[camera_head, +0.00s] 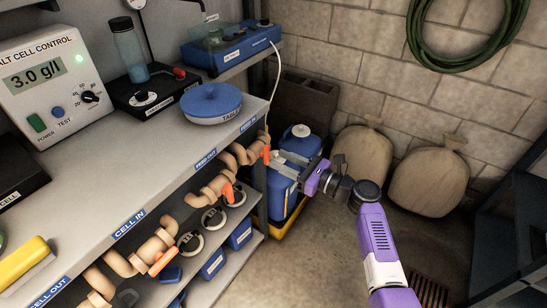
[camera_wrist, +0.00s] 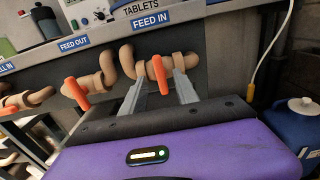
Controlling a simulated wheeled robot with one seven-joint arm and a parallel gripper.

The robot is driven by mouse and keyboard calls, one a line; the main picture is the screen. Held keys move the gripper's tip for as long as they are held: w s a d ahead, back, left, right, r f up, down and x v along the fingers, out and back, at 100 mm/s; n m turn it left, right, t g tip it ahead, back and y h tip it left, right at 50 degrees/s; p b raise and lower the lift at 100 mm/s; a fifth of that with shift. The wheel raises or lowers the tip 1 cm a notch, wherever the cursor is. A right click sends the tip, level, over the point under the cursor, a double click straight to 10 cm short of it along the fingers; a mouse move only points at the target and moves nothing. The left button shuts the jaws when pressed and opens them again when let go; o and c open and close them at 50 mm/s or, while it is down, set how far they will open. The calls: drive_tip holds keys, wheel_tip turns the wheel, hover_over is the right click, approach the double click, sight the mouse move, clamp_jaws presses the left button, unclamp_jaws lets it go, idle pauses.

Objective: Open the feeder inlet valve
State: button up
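The feeder inlet valve is a tan pipe fitting (camera_wrist: 128,60) under the blue FEED IN label (camera_wrist: 150,20). Its orange handle (camera_wrist: 160,76) lies roughly across the pipe in the wrist view. In the head view the orange handle (camera_head: 266,154) shows at the far end of the pipe row. My gripper (camera_wrist: 158,78) is open, one grey finger on each side of the handle, with gaps visible. The gripper also shows in the head view (camera_head: 275,161), reaching in from the right. Exact fingertip depth against the handle is hard to tell.
The FEED OUT valve with its orange handle (camera_wrist: 76,93) sits just left. The grey shelf (camera_head: 165,140) overhangs the pipes. A blue canister (camera_head: 280,190) stands close behind and below my gripper, and a pale hose (camera_wrist: 270,50) hangs at right. Floor space (camera_head: 325,240) is clear.

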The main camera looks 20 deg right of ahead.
sight(269, 155)
drive_tip(key=shift+x, duration=1.6)
clamp_jaws()
